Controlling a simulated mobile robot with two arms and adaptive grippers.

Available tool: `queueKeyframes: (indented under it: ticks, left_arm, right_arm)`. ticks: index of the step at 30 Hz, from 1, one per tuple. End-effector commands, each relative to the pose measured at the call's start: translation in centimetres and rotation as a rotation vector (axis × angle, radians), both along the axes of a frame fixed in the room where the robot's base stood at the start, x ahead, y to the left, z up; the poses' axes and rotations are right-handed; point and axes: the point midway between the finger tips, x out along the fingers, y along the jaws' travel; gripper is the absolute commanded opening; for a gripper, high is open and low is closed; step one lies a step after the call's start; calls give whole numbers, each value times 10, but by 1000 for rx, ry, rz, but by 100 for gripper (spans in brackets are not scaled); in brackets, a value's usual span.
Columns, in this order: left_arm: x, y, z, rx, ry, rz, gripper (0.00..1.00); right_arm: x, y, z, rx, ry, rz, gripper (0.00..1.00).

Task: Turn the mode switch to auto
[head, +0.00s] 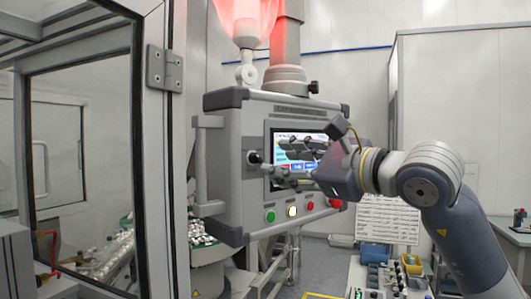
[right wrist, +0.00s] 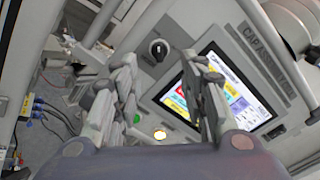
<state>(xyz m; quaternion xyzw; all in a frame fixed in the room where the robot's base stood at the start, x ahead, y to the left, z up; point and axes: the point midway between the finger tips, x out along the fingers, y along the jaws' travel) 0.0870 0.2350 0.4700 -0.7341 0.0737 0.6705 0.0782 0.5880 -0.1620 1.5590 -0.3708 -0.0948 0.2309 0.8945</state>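The mode switch (head: 254,158) is a black round knob on the left part of the grey control panel (head: 225,105), beside the lit screen. It also shows in the right wrist view (right wrist: 158,49), just beyond and between the fingertips, with nothing touching it that I can see. My right gripper (head: 283,163) is in front of the screen, with its fingers pointing left toward the knob. In the right wrist view its two fingers (right wrist: 160,72) are spread apart with nothing between them. The knob's exact pointer direction is too small to read. My left gripper is not in view.
Below the screen (right wrist: 222,88) are a green button (head: 270,216), a lit white button (head: 292,211) and red buttons (head: 335,205). A grey handle (head: 200,160) stands out on the panel's left side. A glazed machine door (head: 80,150) fills the left.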

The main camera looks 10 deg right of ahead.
Motion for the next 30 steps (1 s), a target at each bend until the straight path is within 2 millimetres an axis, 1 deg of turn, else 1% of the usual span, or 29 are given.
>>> queueKeyframes:
  ticks: [1, 6, 9, 14, 21, 22, 27, 30]
  left_arm:
    - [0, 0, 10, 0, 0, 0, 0]
    - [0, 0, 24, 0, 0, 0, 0]
    - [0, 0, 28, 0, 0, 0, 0]
    - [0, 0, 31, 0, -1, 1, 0]
    - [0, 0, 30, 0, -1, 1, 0]
    - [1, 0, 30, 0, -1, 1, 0]
    - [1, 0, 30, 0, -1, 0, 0]
    - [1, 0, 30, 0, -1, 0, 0]
  right_arm:
    - [9, 7, 4, 2, 3, 4, 40]
    - [34, 20, 4, 1, 2, 3, 40]
    - [44, 25, 2, 1, 2, 2, 40]
    - [52, 30, 1, 1, 0, 2, 40]
    - [52, 30, 0, 0, -1, 2, 40]
    - [52, 30, 0, 0, -1, 2, 37]
    - [52, 30, 0, 0, -1, 2, 0]
    - [52, 30, 0, 1, -1, 3, 0]
